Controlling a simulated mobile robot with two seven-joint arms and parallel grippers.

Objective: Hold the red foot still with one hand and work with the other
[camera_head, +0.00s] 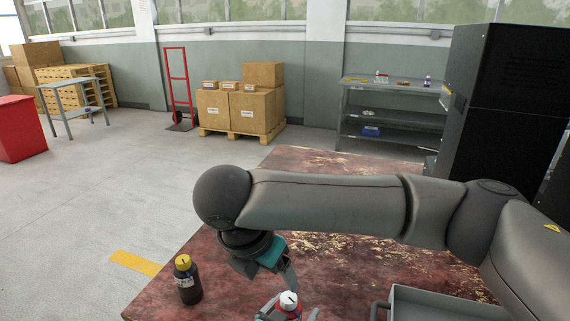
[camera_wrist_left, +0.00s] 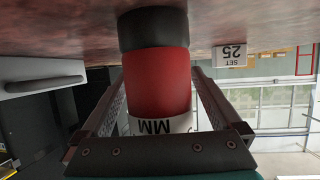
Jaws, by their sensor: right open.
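The red foot (camera_wrist_left: 157,82) stands on the table with a black end against the top and a white band with dark lettering. It also shows at the bottom edge in the head view (camera_head: 291,312), partly cut off. My right gripper (camera_head: 270,278) hangs open and empty from the arm crossing the table, just above and left of the foot. Part of it is hidden behind its wrist.
A dark bottle with a yellow cap (camera_head: 187,279) stands at the table's left edge. A grey tray (camera_head: 440,308) lies at the lower right.

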